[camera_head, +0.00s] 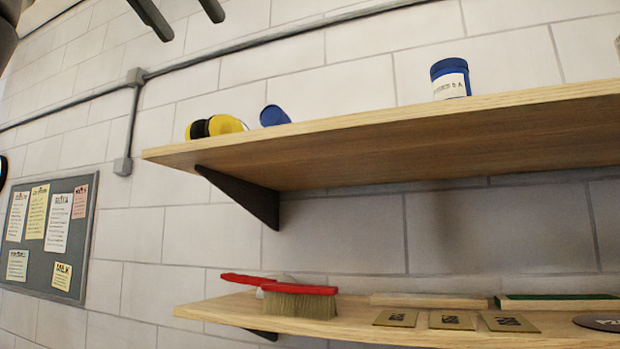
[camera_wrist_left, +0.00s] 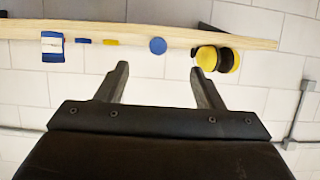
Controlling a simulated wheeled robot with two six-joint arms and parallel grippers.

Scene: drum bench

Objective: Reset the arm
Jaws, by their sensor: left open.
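My left gripper (camera_head: 191,27) shows at the top left of the head view, its two dark fingers spread apart with nothing between them. In the left wrist view the same gripper (camera_wrist_left: 159,68) is open and empty, with the upper shelf and its items beyond the fingertips. It touches nothing that I can see. My left arm is mostly out of the head view, with only a dark part at the top left corner. My right gripper is in neither view.
The upper wooden shelf (camera_head: 400,135) holds a yellow-and-black item (camera_head: 224,125), a blue item (camera_head: 273,116) and a blue can (camera_head: 450,78). The lower shelf (camera_head: 350,327) holds a red-handled brush (camera_head: 302,300) and flat plates. A notice board (camera_head: 36,270) hangs left.

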